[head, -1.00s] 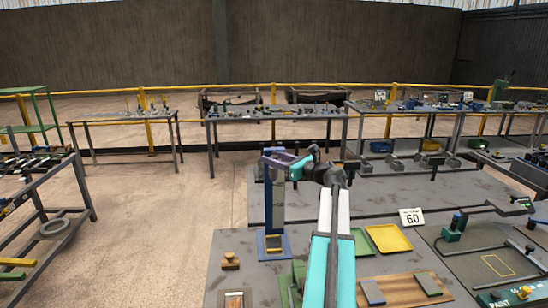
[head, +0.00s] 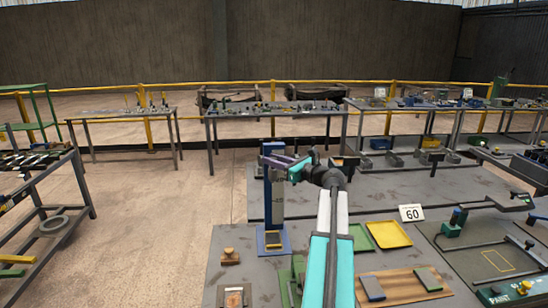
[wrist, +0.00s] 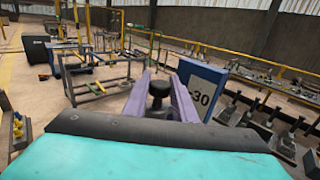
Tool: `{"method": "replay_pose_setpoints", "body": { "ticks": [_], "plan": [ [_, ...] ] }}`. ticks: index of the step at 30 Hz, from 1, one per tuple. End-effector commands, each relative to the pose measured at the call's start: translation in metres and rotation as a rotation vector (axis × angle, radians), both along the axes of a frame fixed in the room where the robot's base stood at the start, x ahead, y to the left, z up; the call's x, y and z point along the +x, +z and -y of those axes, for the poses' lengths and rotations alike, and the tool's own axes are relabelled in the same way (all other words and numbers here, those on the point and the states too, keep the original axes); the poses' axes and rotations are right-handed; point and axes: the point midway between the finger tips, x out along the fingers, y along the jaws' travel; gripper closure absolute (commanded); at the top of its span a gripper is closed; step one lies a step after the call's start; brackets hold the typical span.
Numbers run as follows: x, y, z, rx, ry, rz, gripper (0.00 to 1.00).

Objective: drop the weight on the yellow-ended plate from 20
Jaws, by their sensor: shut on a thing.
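My gripper (head: 273,158) has purple fingers and is near the top of the post. In the wrist view my gripper (wrist: 160,92) is shut on a black knob (wrist: 159,89), which I take to be the weight's handle. A blue board (wrist: 201,82) marked 30 is just right of the fingers. The weight's body is hidden below the knob. I cannot make out the plate's ends clearly.
A yellow tray (head: 388,234), a green tray (head: 361,238) and a 60 sign (head: 411,213) are right of my arm. A wooden board (head: 404,287) lies in front. A small wooden block (head: 230,256) is left of the post. The floor left of the bench is open.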

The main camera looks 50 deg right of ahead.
Motion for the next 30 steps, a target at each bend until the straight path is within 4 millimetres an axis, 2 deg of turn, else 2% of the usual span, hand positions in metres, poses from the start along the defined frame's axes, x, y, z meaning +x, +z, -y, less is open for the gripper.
{"method": "replay_pose_setpoints", "body": {
  "ticks": [1, 3, 10, 15, 23, 24, 27, 30],
  "plan": [
    [0.0, -0.014, 0.0, 0.002, -0.001, -0.001, 1.0],
    [0.0, -0.027, 0.0, 0.001, -0.001, 0.0, 1.0],
    [0.0, -0.064, 0.0, 0.001, -0.001, 0.0, 1.0],
    [0.0, -0.072, 0.0, 0.0, -0.001, 0.001, 1.0],
    [0.0, -0.072, 0.0, 0.0, -0.001, 0.002, 1.0],
    [0.0, -0.072, 0.0, 0.0, -0.001, 0.002, 0.72],
    [0.0, -0.072, 0.0, 0.0, 0.0, 0.001, 0.58],
    [0.001, -0.072, 0.0, 0.0, 0.0, 0.001, 0.58]
  ]
}}
